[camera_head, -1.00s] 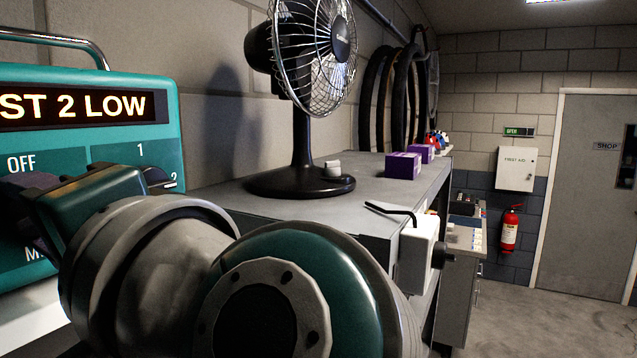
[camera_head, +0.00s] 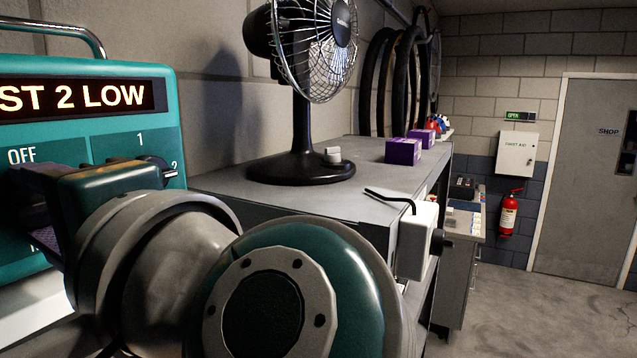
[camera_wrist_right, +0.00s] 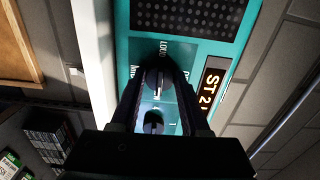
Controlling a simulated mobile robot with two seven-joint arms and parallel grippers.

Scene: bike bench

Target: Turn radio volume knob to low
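The teal radio (camera_head: 105,148) stands at the left of the head view. Its lit display (camera_head: 80,98) reads "ST 2 LOW", cut off at the left. My right gripper (camera_head: 35,190) is in front of its face and hides part of it. In the right wrist view, its two fingers (camera_wrist_right: 159,78) are apart, with a dark round knob (camera_wrist_right: 158,84) by the label "LOUD" between their tips. I cannot tell whether they touch it. A second dark knob (camera_wrist_right: 153,122) also shows between the fingers. My left gripper is out of view.
A black desk fan (camera_head: 303,165) stands on the grey bench top (camera_head: 375,160) beside the radio. A white box with a black crank handle (camera_head: 415,240) is at the bench's front edge. Purple boxes (camera_head: 403,151) lie farther back. Open floor lies at the right.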

